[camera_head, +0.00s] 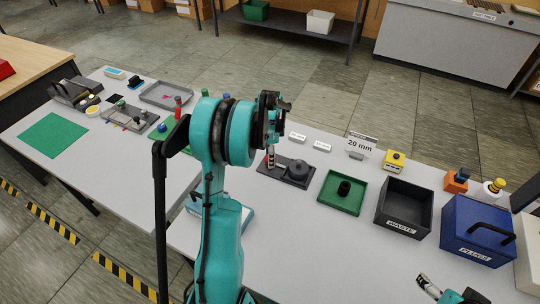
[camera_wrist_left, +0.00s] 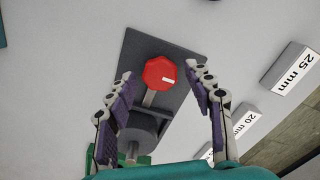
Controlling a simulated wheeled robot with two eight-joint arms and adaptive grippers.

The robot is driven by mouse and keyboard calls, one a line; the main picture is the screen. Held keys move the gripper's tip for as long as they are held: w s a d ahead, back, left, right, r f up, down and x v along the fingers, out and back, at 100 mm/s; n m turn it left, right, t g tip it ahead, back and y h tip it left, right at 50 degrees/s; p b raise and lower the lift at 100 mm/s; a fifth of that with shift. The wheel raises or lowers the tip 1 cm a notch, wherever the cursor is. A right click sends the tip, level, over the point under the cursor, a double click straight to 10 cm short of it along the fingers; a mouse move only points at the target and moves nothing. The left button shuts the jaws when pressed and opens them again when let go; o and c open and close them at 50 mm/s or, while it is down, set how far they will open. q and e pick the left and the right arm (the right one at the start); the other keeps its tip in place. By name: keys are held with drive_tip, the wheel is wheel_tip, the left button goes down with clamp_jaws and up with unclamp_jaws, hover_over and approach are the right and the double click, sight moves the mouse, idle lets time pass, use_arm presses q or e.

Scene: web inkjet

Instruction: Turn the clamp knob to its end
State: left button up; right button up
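The clamp knob (camera_wrist_left: 160,73) is a red octagonal knob with a small white mark, seen from above in the left wrist view. It sits over a dark base plate (camera_wrist_left: 141,49) with a grey round drum (camera_wrist_left: 144,128) beside it. In the head view my left gripper (camera_head: 271,130) is above the plate. My right gripper (camera_head: 449,292) is partly cut off at bottom right.
Right of the clamp stand a green tray (camera_head: 333,204) holding a black piece, a black WASTE bin (camera_head: 380,205) and a blue PLUGS box (camera_head: 452,226). Another table (camera_head: 115,153) at left holds trays.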

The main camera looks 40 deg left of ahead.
use_arm(q)
wheel_tip(320, 180, up, 12)
idle(0.7)
drive_tip(key=shift+d, duration=0.1)
idle(0.3)
drive_tip(key=s+d+r+n+t, duration=0.2)
drive_tip(key=s+d+r, duration=0.15)
drive_tip(key=d, duration=0.65)
drive_tip(key=s+d+f+n+t, duration=0.1)
drive_tip(key=s+d+n+t, duration=0.4)
drive_tip(key=s+d, duration=0.7)
drive_tip(key=d+n, duration=0.1)
drive_tip(key=d, duration=0.3)
drive_tip(key=shift+s+d+f+n, duration=0.25)
drive_tip(key=shift+s+f+n, duration=0.05)
drive_tip(key=shift+s+n, duration=0.1)
